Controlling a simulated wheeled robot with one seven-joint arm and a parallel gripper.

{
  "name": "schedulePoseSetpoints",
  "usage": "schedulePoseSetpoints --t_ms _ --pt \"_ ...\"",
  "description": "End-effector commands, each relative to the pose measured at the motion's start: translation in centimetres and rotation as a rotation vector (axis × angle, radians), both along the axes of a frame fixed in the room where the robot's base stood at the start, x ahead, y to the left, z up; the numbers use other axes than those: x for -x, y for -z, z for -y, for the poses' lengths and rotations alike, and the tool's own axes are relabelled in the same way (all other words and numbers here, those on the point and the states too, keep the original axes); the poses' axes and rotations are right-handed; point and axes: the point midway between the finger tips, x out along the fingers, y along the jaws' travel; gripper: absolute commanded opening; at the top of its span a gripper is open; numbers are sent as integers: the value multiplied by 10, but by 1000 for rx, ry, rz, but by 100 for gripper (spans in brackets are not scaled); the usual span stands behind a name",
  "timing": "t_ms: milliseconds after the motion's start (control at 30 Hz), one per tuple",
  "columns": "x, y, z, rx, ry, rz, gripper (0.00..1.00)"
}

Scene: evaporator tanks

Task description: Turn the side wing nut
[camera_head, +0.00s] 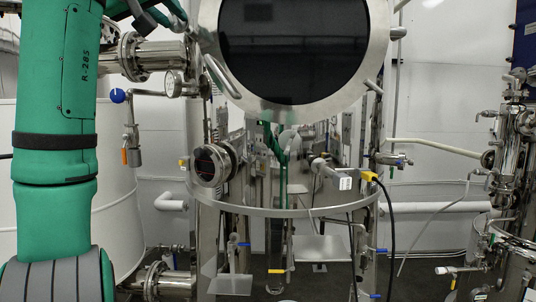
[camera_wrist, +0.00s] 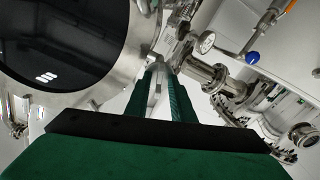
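In the wrist view, the two green fingers of my gripper (camera_wrist: 165,72) reach toward the rim of the large round dark window. A narrow silver metal piece (camera_wrist: 156,87) shows between the fingers; it may be the side wing nut, but its shape is unclear. I cannot tell whether the fingers press on it or only straddle it. In the head view, the round window (camera_head: 293,45) has a wide metal rim (camera_head: 210,40). My green arm stands at the left, and part of its end shows at the top, left of the rim. The fingertips are not clear there.
A flanged pipe (camera_head: 135,55) and a pressure gauge (camera_head: 173,83) lie left of the window. A blue-knobbed valve (camera_head: 118,95) is beside them. A looped metal handle (camera_head: 220,78) is at the rim's lower left. A smaller round port (camera_head: 210,165) sits below.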

Motion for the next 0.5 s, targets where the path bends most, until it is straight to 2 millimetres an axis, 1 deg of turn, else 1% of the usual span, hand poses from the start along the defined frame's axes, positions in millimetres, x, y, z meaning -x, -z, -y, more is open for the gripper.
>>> schedulePoseSetpoints --t_ms 167,267,433,500 --pt "0 0 -1 0 -2 0 22" --pt "1 0 -4 0 -5 0 0" --pt "1 0 -4 1 -6 0 0" --pt "1 0 -2 30 -3 -1 0"
